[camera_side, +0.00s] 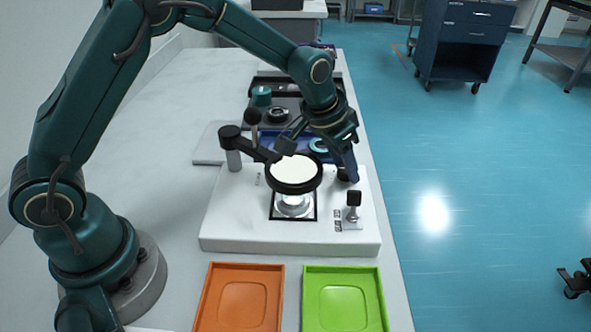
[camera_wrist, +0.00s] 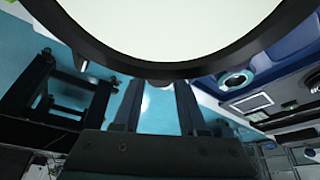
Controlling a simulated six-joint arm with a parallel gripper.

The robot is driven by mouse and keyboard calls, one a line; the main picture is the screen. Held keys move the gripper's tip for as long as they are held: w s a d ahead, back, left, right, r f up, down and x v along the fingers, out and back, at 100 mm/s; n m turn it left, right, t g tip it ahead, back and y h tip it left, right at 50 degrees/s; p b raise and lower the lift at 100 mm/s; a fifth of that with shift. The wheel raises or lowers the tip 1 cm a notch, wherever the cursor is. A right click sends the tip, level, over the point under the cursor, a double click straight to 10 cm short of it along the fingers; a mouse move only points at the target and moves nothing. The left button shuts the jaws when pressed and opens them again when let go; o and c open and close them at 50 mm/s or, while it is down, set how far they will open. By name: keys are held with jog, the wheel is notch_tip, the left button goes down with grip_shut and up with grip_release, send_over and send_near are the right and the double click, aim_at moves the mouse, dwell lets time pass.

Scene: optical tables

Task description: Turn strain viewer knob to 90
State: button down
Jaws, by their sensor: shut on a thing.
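The strain viewer (camera_side: 235,225) is a white base with a lit square stage (camera_side: 293,207). A round pale disc with a black rim (camera_side: 294,172) sits above the stage on a black arm. It fills the top of the wrist view (camera_wrist: 170,25). My gripper (camera_side: 346,172) reaches down behind and to the right of the disc. In the wrist view, the fingertips (camera_wrist: 157,88) pass behind the rim, so the grip and the knob's angle are hidden.
A small black-topped post (camera_side: 353,204) stands at the base's front right. An orange tray (camera_side: 240,300) and a green tray (camera_side: 344,300) lie in front. Blue and dark instruments (camera_side: 272,100) stand behind. The table's right edge is close to my gripper.

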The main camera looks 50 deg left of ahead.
jog(key=shift+m, duration=0.3)
jog(key=m, duration=0.1)
jog(key=m+h, duration=0.1)
jog(key=m, duration=0.1)
jog(key=shift+a+m+g+h, duration=0.2)
jog(key=shift+m+g+h, duration=0.1)
jog(key=m+h, duration=0.1)
jog(key=m, duration=0.2)
jog(key=shift+w+m+g, duration=0.15)
jog(key=shift+m+g, duration=0.25)
jog(key=m, duration=0.2)
jog(key=m+g, duration=0.1)
jog(key=m, duration=0.1)
jog(key=shift+w+a+g+h, duration=0.1)
jog(key=shift+g+h, duration=0.2)
jog(key=shift+m+g, duration=0.6)
jog(key=shift+m, duration=1.6)
jog(key=shift+c, duration=2.2)
grip_release()
